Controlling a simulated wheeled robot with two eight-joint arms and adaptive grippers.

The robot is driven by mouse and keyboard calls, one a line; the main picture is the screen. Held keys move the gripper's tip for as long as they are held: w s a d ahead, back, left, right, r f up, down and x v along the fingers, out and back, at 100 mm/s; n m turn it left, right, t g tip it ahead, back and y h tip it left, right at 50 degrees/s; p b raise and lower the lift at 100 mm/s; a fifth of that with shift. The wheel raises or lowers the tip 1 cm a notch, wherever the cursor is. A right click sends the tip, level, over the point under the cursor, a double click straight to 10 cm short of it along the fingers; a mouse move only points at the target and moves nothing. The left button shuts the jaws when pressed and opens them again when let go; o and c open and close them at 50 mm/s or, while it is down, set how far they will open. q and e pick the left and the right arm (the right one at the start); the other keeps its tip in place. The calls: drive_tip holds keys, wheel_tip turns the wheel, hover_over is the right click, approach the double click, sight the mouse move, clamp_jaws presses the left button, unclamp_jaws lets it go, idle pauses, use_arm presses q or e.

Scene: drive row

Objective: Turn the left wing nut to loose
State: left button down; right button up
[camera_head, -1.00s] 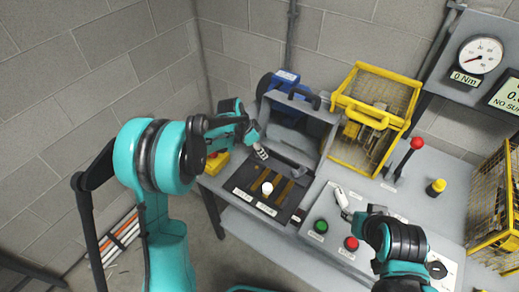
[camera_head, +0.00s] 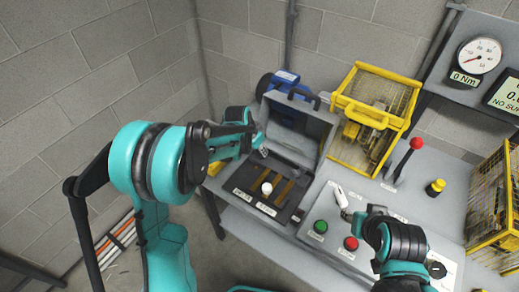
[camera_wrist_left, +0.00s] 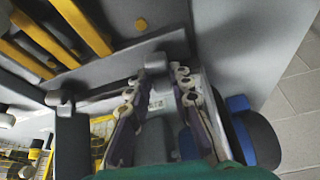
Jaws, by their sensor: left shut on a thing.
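A grey case (camera_head: 300,128) with a raised lid stands open on the bench. The left wing nut (camera_wrist_left: 155,62) is a small grey piece between my left fingertips in the left wrist view. My left gripper (camera_wrist_left: 157,85) is shut on it. In the head view my left gripper (camera_head: 263,153) is at the case's left rear, by the lid hinge, and its wrist hides most of the nut. A second grey piece (camera_head: 303,171) is at the hinge's right side. My right gripper (camera_head: 342,197) is above the bench panel, away from the case; its finger gap is too small to judge.
Green (camera_head: 320,226) and red (camera_head: 351,243) buttons are in front of my right gripper. A yellow cage (camera_head: 372,110), a red-knobbed lever (camera_head: 416,143) and a gauge (camera_head: 480,55) stand to the right.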

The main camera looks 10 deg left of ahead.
use_arm(q)
drive_tip(key=n, duration=0.1)
drive_tip(key=n+y, duration=0.1)
drive_tip(key=n, duration=0.2)
drive_tip(key=shift+s+d+n+y, duration=0.1)
drive_tip(key=shift+d+n+y, duration=0.15)
drive_tip(key=shift+n+y, duration=0.05)
drive_tip(key=n+y, duration=0.1)
drive_tip(key=n, duration=0.1)
drive_tip(key=n+y, duration=0.1)
drive_tip(key=n, duration=0.2)
drive_tip(key=shift+d, duration=0.2)
drive_tip(key=n+y, duration=0.1)
drive_tip(key=n, duration=0.4)
drive_tip(key=shift+d+g+y, duration=0.15)
drive_tip(key=shift+g+y, duration=0.15)
drive_tip(key=shift+y, duration=0.1)
drive_tip(key=n, duration=0.1)
drive_tip(key=n+g, duration=0.1)
drive_tip(key=n, duration=0.2)
drive_tip(key=shift+w+n+g+y, duration=0.3)
drive_tip(key=shift+n+y, duration=0.1)
drive_tip(key=shift+p, duration=0.3)
drive_tip(key=c, duration=1.4)
unclamp_jaws()
drive_tip(key=shift+o, duration=0.2)
drive_tip(key=v, duration=1.2)
drive_tip(key=shift+d, duration=0.15)
